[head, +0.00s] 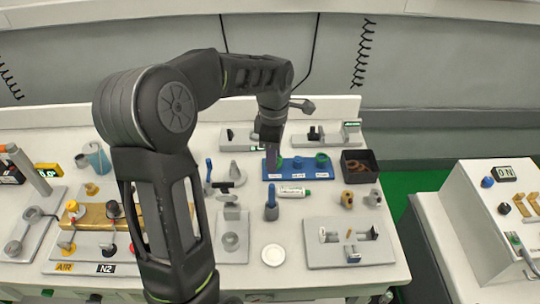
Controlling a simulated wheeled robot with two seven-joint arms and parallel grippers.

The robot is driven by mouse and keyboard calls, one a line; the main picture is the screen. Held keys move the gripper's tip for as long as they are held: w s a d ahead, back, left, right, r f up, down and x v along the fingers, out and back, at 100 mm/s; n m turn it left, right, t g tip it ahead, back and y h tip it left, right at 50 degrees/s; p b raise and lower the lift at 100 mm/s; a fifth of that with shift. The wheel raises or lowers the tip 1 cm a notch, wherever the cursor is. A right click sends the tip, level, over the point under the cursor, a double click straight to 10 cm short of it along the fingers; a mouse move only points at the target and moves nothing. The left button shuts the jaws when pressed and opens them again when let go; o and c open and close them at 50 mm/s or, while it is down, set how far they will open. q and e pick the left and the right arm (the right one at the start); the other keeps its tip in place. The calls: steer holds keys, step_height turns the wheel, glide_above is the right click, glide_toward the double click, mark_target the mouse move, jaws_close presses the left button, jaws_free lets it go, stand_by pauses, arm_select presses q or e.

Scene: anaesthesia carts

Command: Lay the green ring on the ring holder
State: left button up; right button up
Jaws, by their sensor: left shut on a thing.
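The blue ring holder (301,175) lies on the white worktop, a long low block with labels along its front. My left gripper (272,157) points down over the holder's left end. It is shut on the green ring (280,162), which shows as a small green patch by the fingertips; the gripper hides most of it. I cannot tell whether the ring touches the holder. A teal-green ring-like piece (321,159) stands at the holder's right end, and a blue piece stands in the middle. My right gripper is not in view.
A dark open box (359,166) with brown rings stands right of the holder. A white-and-green tube (294,192) lies in front of it, with a blue upright piece (271,204) nearby. Grey fixture plates stand behind and at front right. A white round dish (273,255) lies in front.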

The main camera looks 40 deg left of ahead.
arm_select(q)
steer(key=w+d+f+m+b, duration=0.1)
steer(key=w+d+f+m, duration=0.1)
steer(key=d+m, duration=0.7)
steer(key=w+d+f+m+b, duration=0.1)
steer(key=w+d+f+m, duration=0.1)
steer(key=d+m, duration=0.7)
steer(key=w+m, duration=0.1)
steer(key=m, duration=0.4)
steer(key=shift+w+d+f, duration=0.2)
steer(key=shift+w+f, duration=0.05)
steer(key=shift+f, duration=0.15)
